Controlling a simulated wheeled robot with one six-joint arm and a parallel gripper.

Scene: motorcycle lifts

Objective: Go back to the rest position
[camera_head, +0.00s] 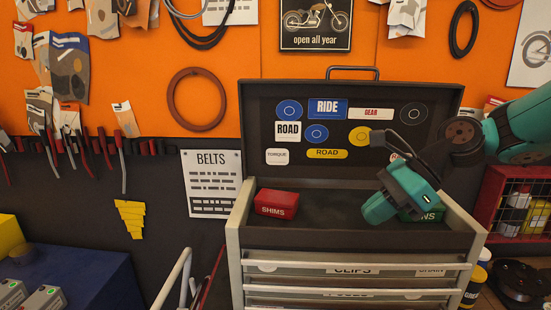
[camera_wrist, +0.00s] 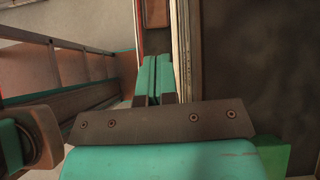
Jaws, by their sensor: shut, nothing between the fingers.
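My gripper (camera_head: 378,208) hangs over the open top tray of the grey tool chest (camera_head: 355,242), right of its middle. In the wrist view its two teal fingers (camera_wrist: 156,76) lie side by side, shut, with nothing between them. A green box (camera_head: 429,215), its label ending in "NS", stands in the tray behind my gripper and is partly hidden by it. A red box (camera_head: 277,204) marked "SHIMS" stands at the tray's left end, apart from my gripper.
The chest's raised lid (camera_head: 250,120) with stickers stands behind my arm. A red crate (camera_head: 485,210) of bottles is close on the right. A blue bench (camera_head: 90,275) is at lower left. Tools and packets hang on the orange wall (camera_head: 240,60). The tray's middle is clear.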

